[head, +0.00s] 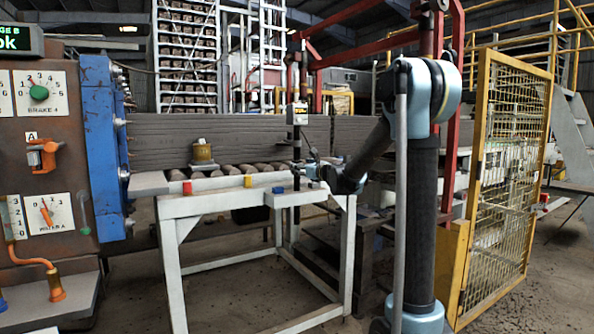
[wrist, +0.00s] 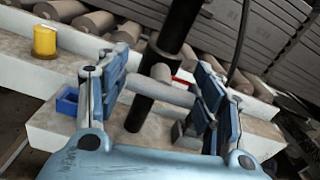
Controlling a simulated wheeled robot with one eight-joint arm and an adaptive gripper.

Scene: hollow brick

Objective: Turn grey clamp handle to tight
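The grey clamp handle (wrist: 172,92) is a short pale grey bar with a rounded end beside a black upright post (wrist: 160,65) in the wrist view. My gripper (wrist: 160,68) is open, with its blue-padded fingers apart on either side of the handle and post. The right finger is close to the handle's far end; I cannot tell whether they touch. In the head view my gripper (head: 318,172) is small beside the black post (head: 297,145) at the table's right end. The handle is too small to make out there.
A white table (head: 225,203) carries red, yellow and blue blocks. Rollers (head: 245,170) and a brass-coloured pot (head: 203,155) are behind. A control panel (head: 42,150) stands left, and a yellow mesh gate (head: 505,170) right. A dark cable (wrist: 240,45) hangs near the right finger.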

